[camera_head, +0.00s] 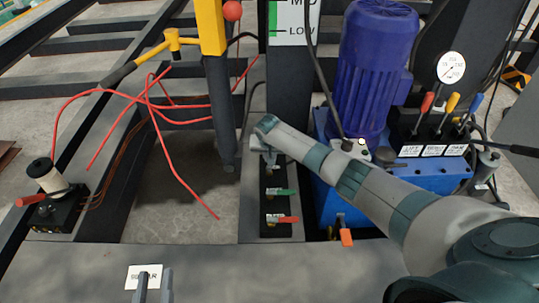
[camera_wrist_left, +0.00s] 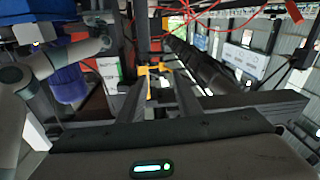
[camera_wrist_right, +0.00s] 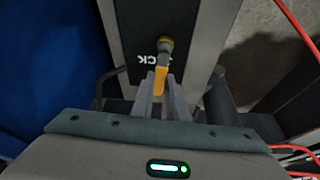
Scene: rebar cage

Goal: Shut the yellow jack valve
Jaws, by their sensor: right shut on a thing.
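The yellow jack valve (camera_wrist_right: 161,77) shows in the right wrist view on a dark panel marked "JACK" (camera_wrist_right: 148,59). Its handle runs from the round pivot straight down the picture. My right gripper (camera_wrist_right: 161,84) is shut on this handle, one finger on each side. In the head view my right gripper (camera_head: 266,146) is at the top of the valve panel and hides the yellow handle. My left gripper (camera_head: 154,285) is at the bottom left of the head view, its fingers apart and empty. It also shows in the left wrist view (camera_wrist_left: 164,92).
Below on the panel are a green-handled valve (camera_head: 285,191) and a red-handled valve (camera_head: 288,219). A blue motor (camera_head: 375,65) and gauge (camera_head: 451,67) stand right. Red hoses (camera_head: 165,150) loop on the left by a black block with a red lever (camera_head: 40,199).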

